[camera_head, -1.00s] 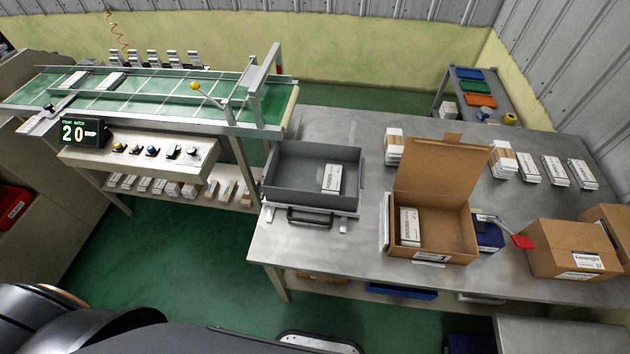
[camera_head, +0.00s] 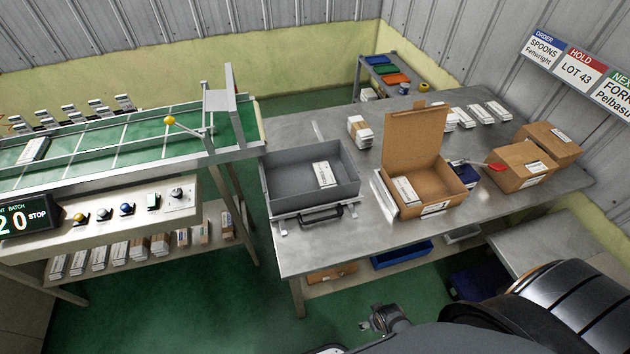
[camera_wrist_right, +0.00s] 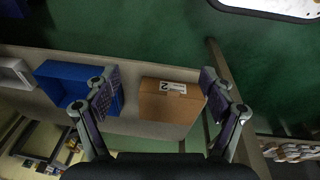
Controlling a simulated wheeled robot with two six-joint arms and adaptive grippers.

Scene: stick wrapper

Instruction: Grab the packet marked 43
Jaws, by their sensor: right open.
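White packets lie in several places, and their numbers are too small to read. One packet (camera_head: 324,174) lies in the grey tray (camera_head: 283,204), and another (camera_head: 406,191) stands inside the open carton (camera_head: 446,183). A bundle (camera_head: 359,131) and several white stacks (camera_head: 481,115) are on the table behind. My right gripper (camera_wrist_right: 157,88) is open and empty in the right wrist view, with a brown box (camera_wrist_right: 170,105) beyond and between its fingers. My left gripper is not in view.
The metal table (camera_head: 310,255) has shelf space below with a blue bin (camera_head: 402,254). A conveyor (camera_head: 110,138) stands left, with packets on the shelf under it. Closed cartons (camera_head: 520,168) sit at right. A wall sign (camera_head: 576,72) reads HOLD LOT 43.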

